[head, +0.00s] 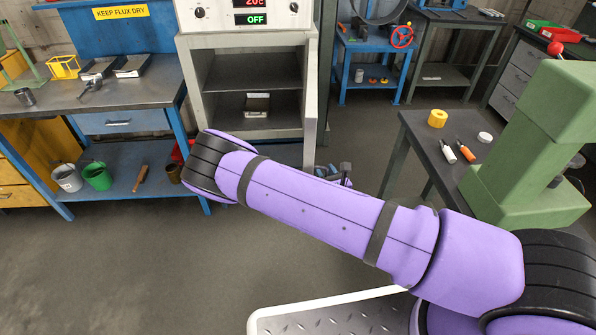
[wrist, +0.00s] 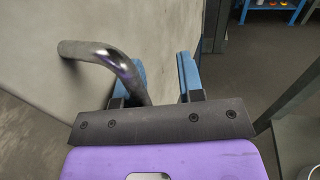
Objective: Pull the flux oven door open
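The flux oven (head: 248,40) stands at the back in the head view, with a red readout and a green "OFF" display. Its door (head: 311,105) stands swung out on the right side, seen nearly edge-on, and the shelved inside shows. In the wrist view the grey door face (wrist: 40,75) fills the left. The dark curved handle (wrist: 100,52) crosses in front of the left blue finger. My gripper (wrist: 163,80) has its fingers apart, with a clear gap between them. I cannot tell whether the handle touches a finger. In the head view my arm mostly hides the gripper.
A small tray (head: 257,105) sits on the oven's lower shelf. A blue workbench (head: 120,95) is at left, with buckets below. A dark table (head: 415,125) with a yellow roll and tools, beside a green press (head: 530,150), is at right. The floor (head: 150,270) at front left is clear.

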